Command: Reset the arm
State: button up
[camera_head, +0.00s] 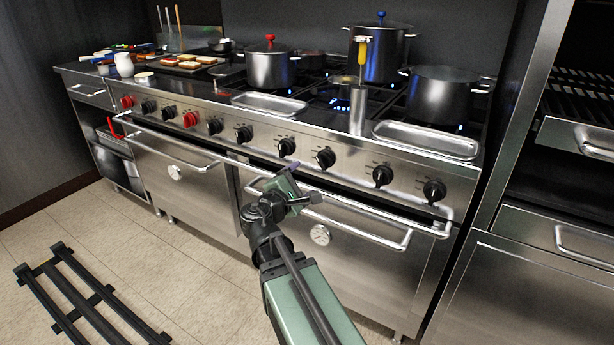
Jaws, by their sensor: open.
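My gripper (304,188) is at the end of my green and black arm, in the middle of the head camera view. It is in front of the stove's (210,165) front, below the row of control knobs and near the oven door handle. It is open, and I see nothing held in it. The fingertips are small in the picture, and I cannot tell whether they touch the handle. My arm reaches up from the bottom edge and is bent at the wrist.
Several pots stand on the burners, one with a red-knobbed lid (267,68). Trays (427,139) and a steel cylinder (358,109) line the stove's front edge. A black rack (82,300) lies on the floor at the left. A steel cabinet (545,290) stands at the right.

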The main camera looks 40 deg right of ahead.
dwell(0.3)
jog(key=s+a+f+m+g+y, duration=0.2)
jog(key=s+a+f+m+y, duration=0.15)
jog(key=f+m, duration=0.2)
jog(key=s+a+f+m+g+y, duration=0.2)
jog(key=f+m+g+y, duration=0.15)
jog(key=f, duration=0.25)
jog(key=s+a+f+m+y, duration=0.1)
jog(key=a+f+y, duration=0.15)
jog(key=a, duration=0.35)
jog(key=s+a+f+m+g+y, duration=0.1)
jog(key=a+y, duration=0.3)
jog(key=a, duration=0.3)
jog(key=s+a+f+y, duration=0.1)
jog(key=a+f+y, duration=0.1)
jog(key=a+y, duration=0.3)
notch_tip(320, 180, up, 28)
jog(key=a+h+p, duration=0.1)
jog(key=a+p, duration=0.1)
jog(key=p, duration=2.6)
jog(key=shift+w+h, duration=0.25)
jog(key=shift+h, duration=0.1)
